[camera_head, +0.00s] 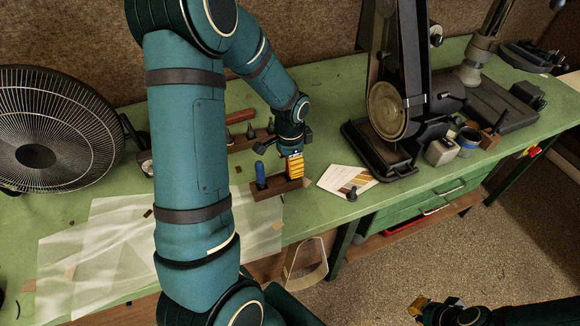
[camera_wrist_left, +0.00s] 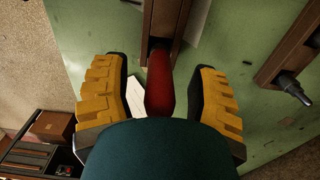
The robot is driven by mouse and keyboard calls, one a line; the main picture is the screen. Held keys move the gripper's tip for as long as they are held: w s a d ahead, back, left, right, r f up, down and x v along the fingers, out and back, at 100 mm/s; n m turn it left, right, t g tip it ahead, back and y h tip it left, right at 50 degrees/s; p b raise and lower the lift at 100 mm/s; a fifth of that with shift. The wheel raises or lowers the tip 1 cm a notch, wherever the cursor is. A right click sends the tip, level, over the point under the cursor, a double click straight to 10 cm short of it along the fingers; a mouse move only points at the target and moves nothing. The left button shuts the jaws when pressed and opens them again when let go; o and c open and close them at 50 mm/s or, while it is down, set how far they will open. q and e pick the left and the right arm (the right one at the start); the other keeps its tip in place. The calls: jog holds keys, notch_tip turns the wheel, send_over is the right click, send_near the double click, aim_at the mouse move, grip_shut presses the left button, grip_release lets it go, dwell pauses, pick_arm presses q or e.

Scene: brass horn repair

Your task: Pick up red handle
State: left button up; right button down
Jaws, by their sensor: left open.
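The red handle (camera_wrist_left: 160,80) stands up from a small dark wooden block (camera_wrist_left: 162,22) in the left wrist view. My left gripper (camera_wrist_left: 158,92) is open, with one yellow finger on each side of the handle and a visible gap on both sides. In the head view my left gripper (camera_head: 295,166) is low over the right end of the wooden block (camera_head: 268,193), and it hides the red handle there. A blue handle (camera_head: 260,172) stands in the block's left end. My right gripper (camera_head: 430,305) is at the bottom right, over the floor; its opening is unclear.
A wooden tool rack (camera_head: 250,141) stands behind the block. A fan (camera_head: 62,125) is at the left, and a sanding machine (camera_head: 397,110) at the right. A printed card (camera_head: 345,181) lies right of the block. The green bench's front edge is close by.

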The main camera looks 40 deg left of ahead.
pick_arm(q)
grip_shut()
jog(key=shift+r, duration=0.1)
